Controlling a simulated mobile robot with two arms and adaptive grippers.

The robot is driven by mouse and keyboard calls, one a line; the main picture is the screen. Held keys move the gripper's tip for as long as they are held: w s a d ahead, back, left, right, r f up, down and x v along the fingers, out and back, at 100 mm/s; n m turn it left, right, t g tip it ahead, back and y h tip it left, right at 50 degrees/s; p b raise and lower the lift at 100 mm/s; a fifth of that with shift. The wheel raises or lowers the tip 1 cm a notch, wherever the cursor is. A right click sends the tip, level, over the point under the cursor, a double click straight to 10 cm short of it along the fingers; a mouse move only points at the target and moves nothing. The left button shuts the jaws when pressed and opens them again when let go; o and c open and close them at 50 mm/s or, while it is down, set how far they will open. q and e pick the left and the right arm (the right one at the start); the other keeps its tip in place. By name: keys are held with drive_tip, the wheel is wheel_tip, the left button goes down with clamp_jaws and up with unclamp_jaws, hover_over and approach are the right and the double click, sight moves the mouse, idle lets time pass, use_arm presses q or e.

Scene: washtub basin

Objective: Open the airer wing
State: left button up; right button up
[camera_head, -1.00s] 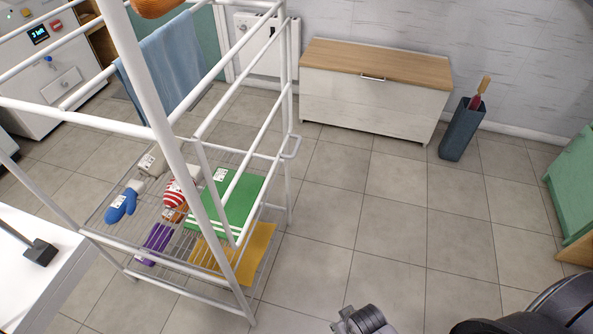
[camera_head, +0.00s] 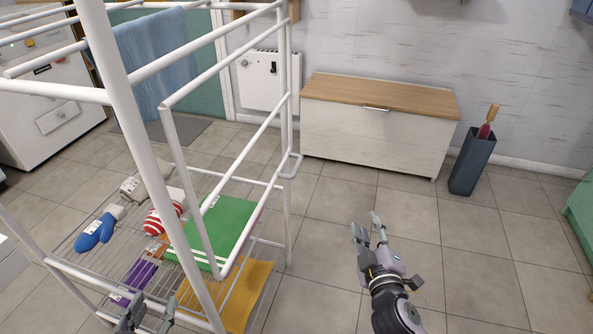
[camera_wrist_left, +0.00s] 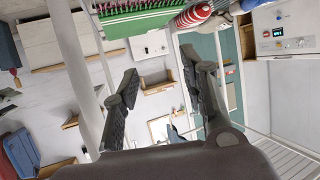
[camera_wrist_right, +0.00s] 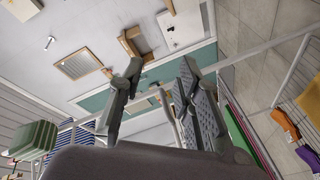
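The airer (camera_head: 125,130) is a white tube frame filling the left half of the head view, with wire shelves low inside it. The wing appears to be the rectangular side frame (camera_head: 190,190) hanging down on the airer's right side. A small grey catch (camera_head: 291,166) sits on the right upright. My right gripper (camera_head: 368,228) is open and empty, to the right of the airer and apart from it. My left gripper (camera_head: 153,306) is open at the bottom edge, in front of the lower shelf in the picture; its fingers also show apart in the left wrist view (camera_wrist_left: 160,75).
A blue towel (camera_head: 150,62) hangs on the airer. A green cloth (camera_head: 222,232), a yellow cloth (camera_head: 245,292) and mitts (camera_head: 98,228) lie on its shelves. A chest (camera_head: 378,135) and a dark bin (camera_head: 473,162) stand along the back wall. The floor right of the airer is clear.

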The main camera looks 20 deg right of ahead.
drive_tip(key=w+a+r+n+t+y, duration=0.2)
drive_tip(key=w+a+n+t+y, duration=0.15)
drive_tip(key=n, duration=0.25)
drive_tip(key=n+y+p, duration=0.1)
drive_tip(key=n+y, duration=0.4)
approach(297, 165)
drive_tip(key=w, duration=0.2)
use_arm(q)
wheel_tip(297, 165, up, 7)
drive_tip(key=w+d+t+h, duration=0.1)
drive_tip(key=w+t, duration=0.1)
drive_tip(key=t, duration=0.1)
drive_tip(key=shift+d, duration=0.15)
use_arm(e)
drive_tip(key=shift+g+h, duration=0.25)
drive_tip(key=shift+g, duration=0.1)
drive_tip(key=shift+a+x, duration=0.15)
drive_tip(key=shift+x, duration=1.85)
drive_tip(key=shift+a+x, duration=0.15)
drive_tip(key=shift+x, duration=1.85)
use_arm(q)
drive_tip(key=shift+r, duration=0.1)
use_arm(e)
drive_tip(key=shift+s+r, duration=0.1)
clamp_jaws()
drive_tip(key=shift+r, duration=0.1)
